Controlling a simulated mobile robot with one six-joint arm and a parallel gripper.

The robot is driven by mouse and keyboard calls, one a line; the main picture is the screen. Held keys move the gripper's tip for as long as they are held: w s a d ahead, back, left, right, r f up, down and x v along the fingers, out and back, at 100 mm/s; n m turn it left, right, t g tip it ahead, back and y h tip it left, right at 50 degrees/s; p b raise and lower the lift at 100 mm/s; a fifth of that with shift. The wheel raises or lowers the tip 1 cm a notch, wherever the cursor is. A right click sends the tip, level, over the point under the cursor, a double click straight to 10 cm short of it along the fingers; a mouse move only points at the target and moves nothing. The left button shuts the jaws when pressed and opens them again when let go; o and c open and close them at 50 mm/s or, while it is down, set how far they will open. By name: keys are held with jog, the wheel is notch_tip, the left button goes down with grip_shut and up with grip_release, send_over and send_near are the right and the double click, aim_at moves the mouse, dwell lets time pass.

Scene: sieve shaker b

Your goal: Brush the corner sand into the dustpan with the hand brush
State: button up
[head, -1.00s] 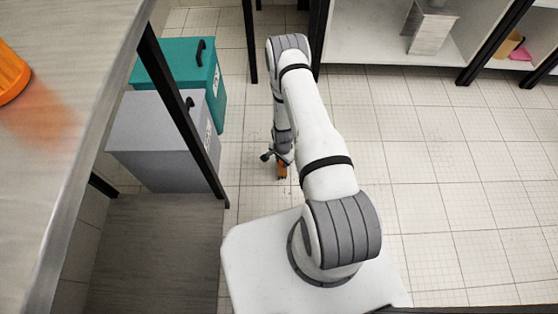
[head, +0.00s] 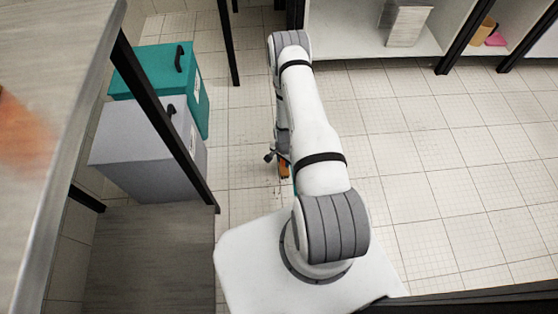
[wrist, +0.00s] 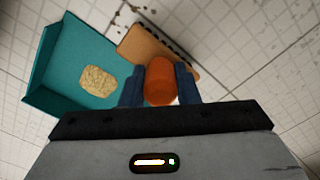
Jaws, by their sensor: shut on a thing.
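My gripper (wrist: 159,84) is shut on the orange handle of the hand brush (wrist: 160,78), low over the floor. The brush's tan head (wrist: 140,42) with dark bristles shows beyond the fingers, at the dustpan's right side. I cannot tell whether they touch. The teal dustpan (wrist: 45,88) lies left of the gripper in the wrist view, with a clump of pale sand (wrist: 98,81) in it. Dark specks (wrist: 147,10) lie on the tiles past the brush head. In the head view the brush (head: 284,169) is a small orange patch beside my arm, which hides most of the dustpan.
A grey box (head: 150,150) and a teal box (head: 160,75) with black handles stand at the left, by a table (head: 75,100) with black legs. A white shelf (head: 350,35) runs along the back. The tiled floor (head: 440,160) at the right is clear.

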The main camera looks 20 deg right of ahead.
jog(key=shift+d+r, duration=0.1)
jog(key=shift+d, duration=0.05)
jog(key=shift+r+p, duration=1)
jog(key=shift+r, duration=0.35)
jog(key=s+a, duration=0.2)
jog(key=a, duration=0.5)
jog(key=s+a, duration=0.3)
jog(key=a, duration=0.5)
jog(key=shift+f+p, duration=0.3)
jog(key=shift+p, duration=0.05)
jog(key=shift+s+f, duration=0.1)
jog(key=shift+f, duration=0.05)
jog(key=shift+f+b, duration=0.95)
jog(key=shift+f, duration=0.1)
